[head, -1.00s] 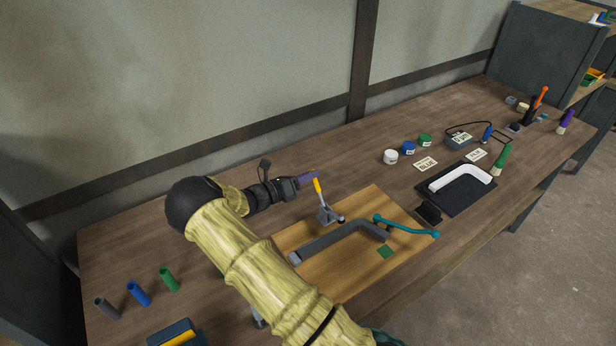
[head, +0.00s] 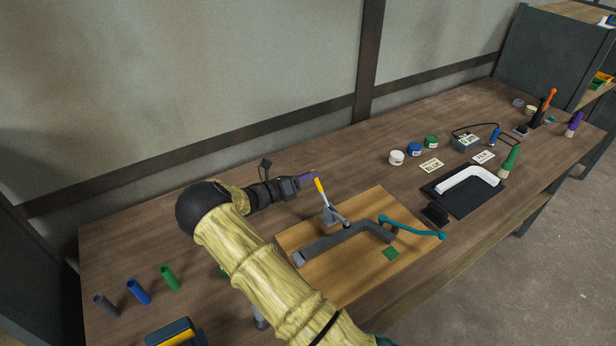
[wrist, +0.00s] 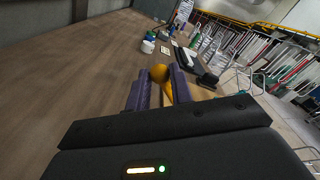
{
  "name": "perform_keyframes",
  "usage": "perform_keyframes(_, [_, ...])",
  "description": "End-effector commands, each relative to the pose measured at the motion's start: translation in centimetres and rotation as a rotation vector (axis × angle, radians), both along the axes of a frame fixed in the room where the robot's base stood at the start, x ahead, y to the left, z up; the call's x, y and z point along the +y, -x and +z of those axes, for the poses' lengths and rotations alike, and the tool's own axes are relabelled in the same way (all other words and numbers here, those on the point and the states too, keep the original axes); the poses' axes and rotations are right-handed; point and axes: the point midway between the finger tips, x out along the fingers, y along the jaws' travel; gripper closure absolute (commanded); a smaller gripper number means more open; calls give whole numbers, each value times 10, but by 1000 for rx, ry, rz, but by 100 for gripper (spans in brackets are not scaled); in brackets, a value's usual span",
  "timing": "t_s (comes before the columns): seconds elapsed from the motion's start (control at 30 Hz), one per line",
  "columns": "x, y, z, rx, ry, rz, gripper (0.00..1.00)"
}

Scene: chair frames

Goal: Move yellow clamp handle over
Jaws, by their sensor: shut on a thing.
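The yellow clamp handle (head: 319,185) stands tilted on a grey toggle clamp (head: 331,214) at the back edge of a wooden board (head: 348,274). My gripper (head: 309,179) reaches it from the left, with purple fingers at the handle's upper part. In the wrist view the yellow handle (wrist: 161,74) sits between the two purple fingers (wrist: 158,91), which are shut on it. A grey bent frame tube (head: 345,240) lies on the board beside the clamp. The handle's lower part is hidden in the wrist view.
Paint pots (head: 414,149) stand behind. Coloured tubes (head: 138,291) stand front left.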

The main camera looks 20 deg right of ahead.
Motion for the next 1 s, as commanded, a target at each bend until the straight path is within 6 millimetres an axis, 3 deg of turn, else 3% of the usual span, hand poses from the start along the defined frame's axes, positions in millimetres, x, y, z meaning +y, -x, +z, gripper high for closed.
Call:
perform_keyframes(0.6, [2, -15, -29, -1, 0, 0, 89])
perform_keyframes(1.0, [3, -16, -31, 0, 0, -1, 89])
